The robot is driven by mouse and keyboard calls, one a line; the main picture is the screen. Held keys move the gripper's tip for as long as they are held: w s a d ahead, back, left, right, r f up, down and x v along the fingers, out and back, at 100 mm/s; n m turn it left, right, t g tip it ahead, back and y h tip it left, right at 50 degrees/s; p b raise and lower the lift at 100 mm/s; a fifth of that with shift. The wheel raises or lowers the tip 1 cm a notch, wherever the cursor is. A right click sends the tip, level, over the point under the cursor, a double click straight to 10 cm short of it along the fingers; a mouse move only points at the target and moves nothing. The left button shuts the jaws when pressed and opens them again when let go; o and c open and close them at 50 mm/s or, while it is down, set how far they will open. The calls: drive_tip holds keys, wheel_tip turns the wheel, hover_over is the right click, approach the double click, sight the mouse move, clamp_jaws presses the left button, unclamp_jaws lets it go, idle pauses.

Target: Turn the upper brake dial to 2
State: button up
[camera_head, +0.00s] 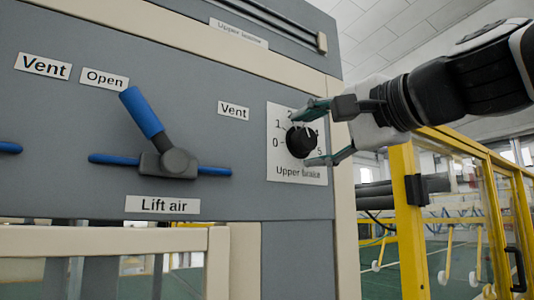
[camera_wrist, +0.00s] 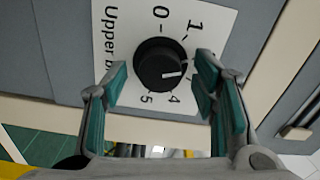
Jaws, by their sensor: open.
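The upper brake dial (camera_head: 300,141) is a round black knob on a white plate (camera_head: 283,116) labelled "Upper brake", with numbers around it. It also shows in the wrist view (camera_wrist: 158,60). Its white mark points up and right in the head view, on the side of the higher numbers; the exact number is hard to read. My gripper (camera_head: 313,133) is open at the dial, one finger above and one below it in the head view. In the wrist view my fingers (camera_wrist: 163,76) stand either side of the knob, with gaps visible. One finger hides some numbers.
A blue-handled lever (camera_head: 142,113) labelled "Lift air" stands left of the dial on the grey panel (camera_head: 60,120). A yellow guard frame (camera_head: 408,220) stands right of the panel, below my arm. A rail (camera_head: 270,20) runs along the top.

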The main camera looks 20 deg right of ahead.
drive_tip(key=v, duration=1.2)
drive_tip(key=w+a+f+n+g+h+p, duration=0.1)
drive_tip(key=a+f+n+g+p, duration=0.2)
drive_tip(key=f, duration=0.9)
drive_tip(key=w+a+f+n+g+h, duration=0.1)
drive_tip(key=a+f+n+g, duration=0.2)
drive_tip(key=f, duration=0.8)
drive_tip(key=s+d+f+n+g+h+p, duration=0.1)
drive_tip(key=s+f+n+g, duration=0.2)
drive_tip(key=f, duration=0.5)
drive_tip(key=s+d+f+n+g+h+p, duration=0.1)
drive_tip(key=s+f+n+g+h, duration=0.1)
drive_tip(key=f, duration=0.7)
drive_tip(key=s+n+g, duration=0.1)
drive_tip(key=s+g, duration=0.1)
drive_tip(key=s, duration=0.1)
drive_tip(key=shift+s+d+f+h, duration=0.15)
drive_tip(key=shift+s+d+h, duration=0.1)
drive_tip(key=shift+h, duration=0.05)
